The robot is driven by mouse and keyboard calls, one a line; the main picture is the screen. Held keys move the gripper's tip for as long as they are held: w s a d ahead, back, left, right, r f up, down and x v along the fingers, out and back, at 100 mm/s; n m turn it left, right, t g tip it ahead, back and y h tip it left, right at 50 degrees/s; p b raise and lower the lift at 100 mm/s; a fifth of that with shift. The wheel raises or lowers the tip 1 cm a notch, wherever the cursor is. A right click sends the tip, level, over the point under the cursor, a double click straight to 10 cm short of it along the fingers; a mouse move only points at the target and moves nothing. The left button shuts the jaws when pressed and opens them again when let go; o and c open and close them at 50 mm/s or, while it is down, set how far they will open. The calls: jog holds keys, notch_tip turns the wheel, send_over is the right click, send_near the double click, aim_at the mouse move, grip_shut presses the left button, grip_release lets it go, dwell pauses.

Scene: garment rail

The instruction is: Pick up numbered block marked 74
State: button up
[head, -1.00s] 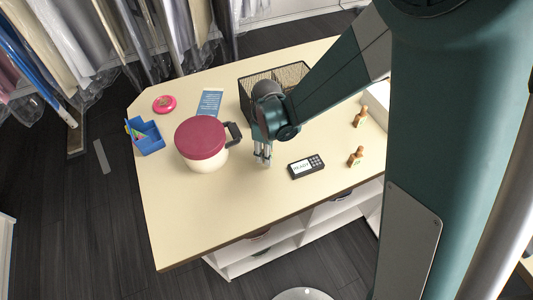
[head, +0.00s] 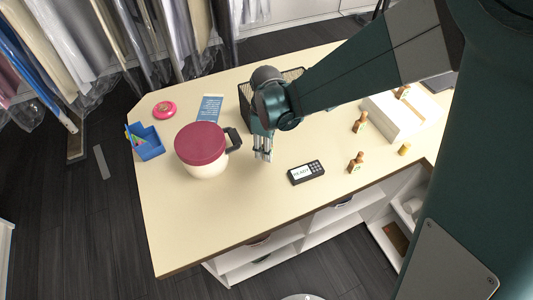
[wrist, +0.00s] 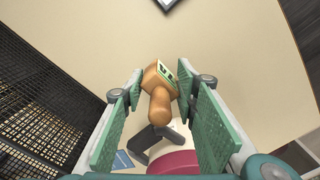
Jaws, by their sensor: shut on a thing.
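My gripper (wrist: 160,95) is shut on a wooden stamp-shaped block (wrist: 160,105) with a rounded handle. The block sits between the two green finger pads, and its pale label with dark marks (wrist: 166,71) faces partly towards the wrist camera; I cannot read the number. In the head view my gripper (head: 263,155) points down over the table, between the red-lidded jug and the black device, and the held block is hard to make out there.
The cream jug with a red lid (head: 200,142) stands just left of my gripper. A black keypad device (head: 306,172) lies to its right. A black wire basket (head: 245,92) is behind. The table's front (head: 210,225) is clear.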

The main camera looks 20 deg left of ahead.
jog(key=shift+r, duration=1.8)
jog(key=shift+a, duration=0.15)
